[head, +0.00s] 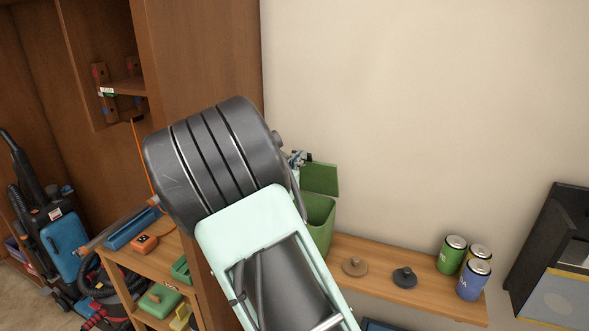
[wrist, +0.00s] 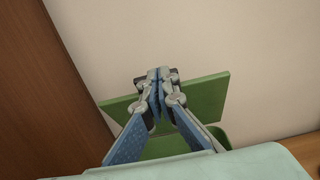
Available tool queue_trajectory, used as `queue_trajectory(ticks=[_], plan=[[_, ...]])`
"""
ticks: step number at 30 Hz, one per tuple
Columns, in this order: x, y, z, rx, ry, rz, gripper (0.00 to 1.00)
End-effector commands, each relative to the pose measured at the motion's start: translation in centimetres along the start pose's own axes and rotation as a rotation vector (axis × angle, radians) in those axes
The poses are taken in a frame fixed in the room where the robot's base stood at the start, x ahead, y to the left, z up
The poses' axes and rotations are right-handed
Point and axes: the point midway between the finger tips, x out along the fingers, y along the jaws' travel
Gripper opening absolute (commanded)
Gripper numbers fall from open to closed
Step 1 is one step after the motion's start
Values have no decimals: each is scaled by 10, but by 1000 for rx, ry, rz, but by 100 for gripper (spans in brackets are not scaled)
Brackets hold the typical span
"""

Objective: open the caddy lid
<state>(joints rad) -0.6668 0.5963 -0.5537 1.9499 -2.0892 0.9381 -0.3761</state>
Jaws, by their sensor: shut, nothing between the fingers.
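The green caddy (head: 319,222) stands on the wooden shelf against the wall, partly hidden behind my arm. Its lid (head: 320,179) is raised, standing roughly upright at the back above the open body. In the wrist view the lid (wrist: 207,95) is a green panel behind my fingers, and part of the caddy's rim (wrist: 219,137) shows below it. My gripper (wrist: 158,76) is shut and empty, its fingertips together in front of the lid; I cannot tell whether they touch it. In the head view only a bit of my gripper (head: 298,158) shows, left of the lid.
On the shelf (head: 375,287) right of the caddy are a brown knobbed disc (head: 355,267), a dark one (head: 404,277) and cans (head: 453,254). A dark cabinet (head: 553,250) stands at far right. A tall wooden cabinet (head: 205,50) rises at left.

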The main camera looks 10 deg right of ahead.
Motion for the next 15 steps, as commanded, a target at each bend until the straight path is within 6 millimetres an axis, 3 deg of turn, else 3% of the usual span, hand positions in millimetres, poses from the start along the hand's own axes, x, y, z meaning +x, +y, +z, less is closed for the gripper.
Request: queue_trajectory(ticks=[6,15], plan=[[18,0,9,0,0,0,0],[26,1,13,-1,-1,1,0]])
